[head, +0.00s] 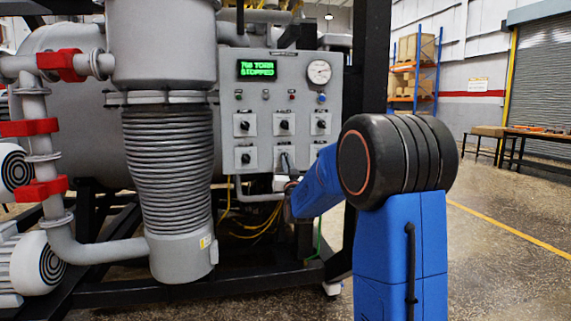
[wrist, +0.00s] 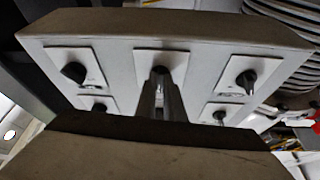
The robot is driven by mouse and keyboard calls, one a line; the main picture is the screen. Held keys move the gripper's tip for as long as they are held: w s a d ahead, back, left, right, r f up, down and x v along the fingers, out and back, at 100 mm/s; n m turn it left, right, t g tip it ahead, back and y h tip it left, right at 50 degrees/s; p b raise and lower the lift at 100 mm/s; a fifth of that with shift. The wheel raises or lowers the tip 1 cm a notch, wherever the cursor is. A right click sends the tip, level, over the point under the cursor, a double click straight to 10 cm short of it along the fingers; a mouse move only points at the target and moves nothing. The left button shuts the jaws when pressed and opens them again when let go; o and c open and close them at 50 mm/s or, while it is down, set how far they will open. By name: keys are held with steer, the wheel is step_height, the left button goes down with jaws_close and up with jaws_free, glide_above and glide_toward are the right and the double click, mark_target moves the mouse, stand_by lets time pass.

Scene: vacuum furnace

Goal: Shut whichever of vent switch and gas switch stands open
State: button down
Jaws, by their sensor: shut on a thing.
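The grey control panel (head: 264,104) carries rotary switches with black knobs in two rows on light plates. Their labels are too small to read, so I cannot tell which are the vent and gas switches. My gripper (head: 286,167) is at the bottom-row middle switch (head: 283,153). In the wrist view the panel is upside down, and my gripper (wrist: 160,92) is shut on that switch's knob (wrist: 159,71). Beside it are the bottom-left switch (wrist: 246,79) and the bottom-right switch (wrist: 75,72), whose knob looks slanted. My arm hides most of the bottom-right switch in the head view.
A green display (head: 257,69) reads 760 TORR STOPPED, beside a round gauge (head: 319,72). A ribbed grey bellows column (head: 168,160) stands close left of the panel. Yellow cables (head: 262,222) hang below. Open floor lies to the right.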

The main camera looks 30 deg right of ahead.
steer(key=shift+s+d+r+n+t+y, duration=0.15)
steer(key=shift+n+y, duration=0.7)
steer(key=shift+n, duration=0.9)
steer(key=shift+w+d+f+n+t+y, duration=0.1)
steer(key=shift+n+y, duration=0.8)
steer(key=shift+n, duration=0.9)
steer(key=shift+s+d+r+n+t+y, duration=0.15)
steer(key=shift+n+y, duration=0.7)
steer(key=shift+n, duration=0.9)
steer(key=shift+w, duration=0.1)
steer(key=c, duration=1.9)
jaws_free()
steer(key=shift+f, duration=0.1)
steer(key=shift+o, duration=0.2)
steer(key=v, duration=1.7)
steer(key=shift+s, duration=0.25)
steer(key=shift+d, duration=0.1)
